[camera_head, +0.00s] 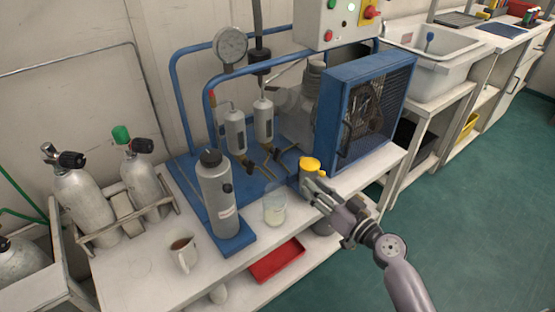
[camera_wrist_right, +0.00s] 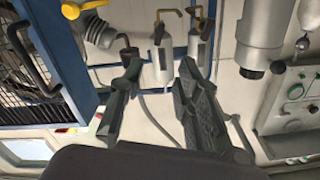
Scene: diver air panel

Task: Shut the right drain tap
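Two grey filter cylinders stand in the blue compressor frame, each with a small brass drain tap below. The right drain tap (camera_head: 274,151) is under the right cylinder (camera_head: 263,119); the left tap (camera_head: 248,163) is under the left cylinder (camera_head: 235,131). In the wrist view, turned roughly upside down, the right tap (camera_wrist_right: 168,13) appears left of the other tap (camera_wrist_right: 195,12). My right gripper (camera_head: 312,184) is right of and nearer than the taps, apart from them. Its fingers (camera_wrist_right: 155,78) are spread and empty. The taps' exact handle angles are too small to tell. My left gripper is not in view.
A yellow-capped part (camera_head: 310,164) is close to my right gripper. The caged fan (camera_head: 368,108) stands to the right. A tall grey canister (camera_head: 218,195) and a clear beaker (camera_head: 274,209) stand left of the gripper.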

